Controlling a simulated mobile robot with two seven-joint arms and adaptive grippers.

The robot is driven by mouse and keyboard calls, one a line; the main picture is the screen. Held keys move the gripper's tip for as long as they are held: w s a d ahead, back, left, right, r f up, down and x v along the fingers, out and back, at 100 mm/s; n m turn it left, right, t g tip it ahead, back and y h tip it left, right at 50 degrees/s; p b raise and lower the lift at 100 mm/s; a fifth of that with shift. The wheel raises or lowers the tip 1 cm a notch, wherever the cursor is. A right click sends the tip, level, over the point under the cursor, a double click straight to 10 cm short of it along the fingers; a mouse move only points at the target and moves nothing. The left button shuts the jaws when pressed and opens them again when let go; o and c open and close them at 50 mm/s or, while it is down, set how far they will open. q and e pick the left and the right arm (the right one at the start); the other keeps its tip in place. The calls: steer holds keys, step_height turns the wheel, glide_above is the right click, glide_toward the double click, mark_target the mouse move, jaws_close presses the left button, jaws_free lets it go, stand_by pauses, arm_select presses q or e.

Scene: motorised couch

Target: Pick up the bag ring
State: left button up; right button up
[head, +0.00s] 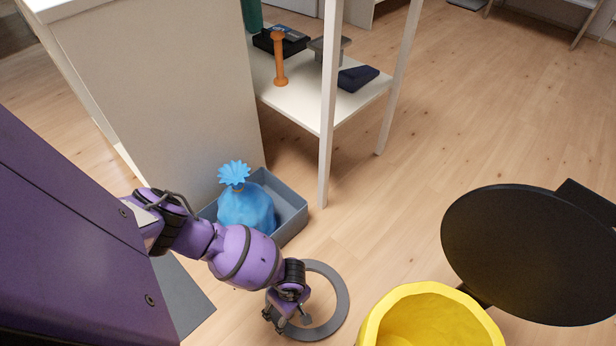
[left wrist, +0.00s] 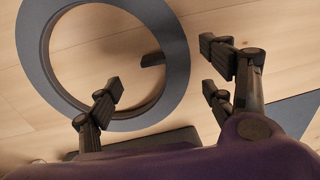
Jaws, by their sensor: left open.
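The bag ring is most likely the flat grey ring (head: 342,298), which appears level over the wooden floor; its exact height is unclear. It also fills the upper left of the left wrist view (left wrist: 181,62), with a short dark tab on its inner edge. My left gripper (head: 288,321) is open at the ring's left side in the head view. In the left wrist view the open fingers (left wrist: 163,82) straddle part of the ring's band, one finger overlapping it and the others outside. I see no grip on it. My right gripper is not in view.
A blue tied bag (head: 246,207) sits in a grey-blue crate (head: 291,207) behind my left arm. A yellow bin (head: 425,291) stands right of the ring, beside a black round disc (head: 530,255). A white shelf unit (head: 328,105) holds several items.

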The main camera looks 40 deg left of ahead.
arm_select(q)
steer(key=shift+s+f+b, duration=0.2)
steer(key=shift+f+b, duration=0.2)
steer(key=shift+f, duration=0.5)
steer(key=f, duration=0.1)
steer(key=f+b, duration=0.2)
steer(key=shift+s+a+f, duration=0.1)
steer(key=shift+s+f, duration=0.2)
steer(key=shift+f, duration=0.1)
steer(key=shift+f+b, duration=0.2)
steer(key=shift+b, duration=0.1)
steer(key=shift+r, duration=0.1)
steer(key=c, duration=1)
steer(key=shift+c, duration=1.2)
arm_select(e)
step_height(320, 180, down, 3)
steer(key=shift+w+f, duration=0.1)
arm_select(q)
steer(key=shift+r, duration=0.1)
